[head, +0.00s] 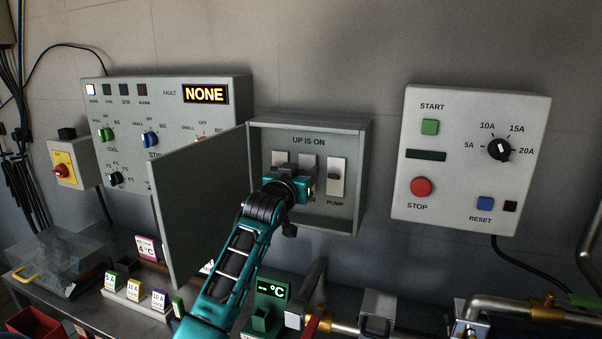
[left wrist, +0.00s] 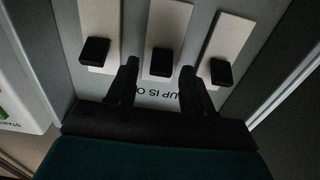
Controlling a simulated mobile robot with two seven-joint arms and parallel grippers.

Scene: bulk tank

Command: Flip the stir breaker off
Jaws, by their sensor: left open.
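The open breaker box (head: 362,150), marked "UP IS ON", holds three breakers on pale plates. The pump breaker (head: 337,178) shows at the right. My left gripper (head: 285,185) covers the lower parts and most labels of the other two, so I cannot read which is the stir breaker. In the left wrist view, which is upside down, my open left gripper (left wrist: 160,88) has its fingers either side of the middle breaker's dark lever (left wrist: 162,62). No contact is visible. All three levers there sit toward the "UP IS ON" end of their plates. My right gripper is not in view.
The box door (head: 200,210) stands open to the left, close to my left arm. A control panel (head: 400,200) with START and STOP buttons is at the right. A fault panel (head: 165,95) reads NONE. Pipes (head: 500,305) and labelled blocks (head: 135,292) are below.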

